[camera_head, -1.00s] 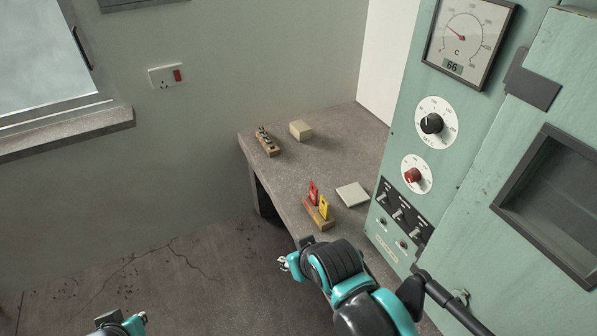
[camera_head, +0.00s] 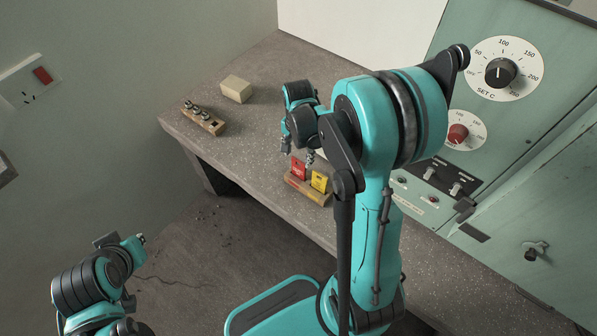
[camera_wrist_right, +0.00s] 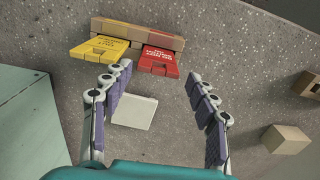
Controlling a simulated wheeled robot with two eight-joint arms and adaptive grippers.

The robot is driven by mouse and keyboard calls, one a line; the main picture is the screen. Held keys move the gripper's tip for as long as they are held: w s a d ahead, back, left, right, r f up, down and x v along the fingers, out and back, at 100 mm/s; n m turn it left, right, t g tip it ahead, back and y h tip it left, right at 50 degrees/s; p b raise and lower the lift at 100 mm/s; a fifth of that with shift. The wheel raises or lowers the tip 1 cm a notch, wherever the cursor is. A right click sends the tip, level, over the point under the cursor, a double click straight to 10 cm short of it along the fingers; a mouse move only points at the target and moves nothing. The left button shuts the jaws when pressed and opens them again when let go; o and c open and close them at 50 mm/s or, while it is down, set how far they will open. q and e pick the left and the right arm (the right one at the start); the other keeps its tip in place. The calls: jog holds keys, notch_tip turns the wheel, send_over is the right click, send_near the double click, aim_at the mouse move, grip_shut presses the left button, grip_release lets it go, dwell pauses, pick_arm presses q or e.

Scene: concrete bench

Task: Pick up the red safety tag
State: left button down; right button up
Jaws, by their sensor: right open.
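The red safety tag (camera_head: 298,168) stands in a wooden holder (camera_head: 294,184) on the bench, beside a yellow tag (camera_head: 319,181). In the right wrist view the red tag (camera_wrist_right: 157,61) shows to the right of the yellow tag (camera_wrist_right: 100,48), both in the wooden holder (camera_wrist_right: 138,31). My right gripper (camera_head: 309,157) is just above the tags. In its wrist view the open fingers (camera_wrist_right: 160,73) spread to either side of the red tag's near end, with nothing held. My left gripper (camera_head: 139,240) is at lower left, away from the bench; its jaws are too small to read.
A pale flat pad (camera_wrist_right: 134,111) lies on the bench near the tags. A cream block (camera_head: 236,89) and a wooden rack with metal pieces (camera_head: 203,118) sit farther back. The green panel with dials (camera_head: 540,130) stands at the right.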

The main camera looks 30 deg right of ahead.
aim_at(299, 165)
jog(key=shift+d+f, duration=0.15)
jog(key=shift+f, duration=0.35)
jog(key=shift+s+f+b, duration=0.15)
jog(key=shift+f+b, duration=0.4)
jog(key=shift+f, duration=0.4)
notch_tip(299, 165, down, 6)
jog(key=shift+r+b, duration=0.2)
jog(key=shift+b, duration=0.95)
jog(key=shift+r, duration=0.1)
jog(key=c, duration=0.9)
